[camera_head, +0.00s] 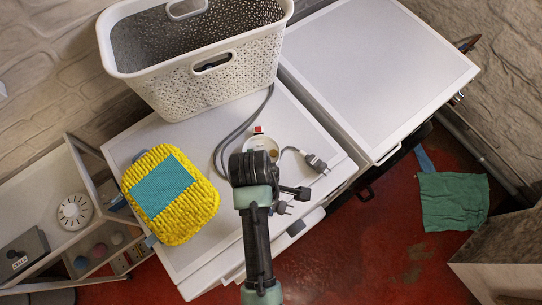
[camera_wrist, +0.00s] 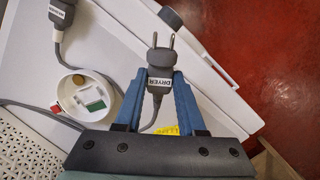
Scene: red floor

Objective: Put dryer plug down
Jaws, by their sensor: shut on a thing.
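The dryer plug (camera_wrist: 159,62), grey with a white DRYER label and two metal pins, is between the blue fingers of my gripper (camera_wrist: 160,84). My gripper is shut on it, with the pins pointing away from my wrist. In the head view my gripper (camera_head: 262,178) is over the white machine top (camera_head: 198,242) on the left, near its front edge. The dryer plug (camera_head: 282,208) shows partly beside it there. I cannot tell whether the plug touches the surface. A second grey plug with a label (camera_wrist: 61,14) lies on the machine top; it also shows in the head view (camera_head: 317,163).
A round white dish (camera_wrist: 96,88) with small items stands near the plugs. A white basket (camera_head: 215,85) is at the back, a yellow sponge-like pad (camera_head: 198,205) at left. Another white machine (camera_head: 375,70) stands at right. A green cloth (camera_head: 452,202) lies on the red floor.

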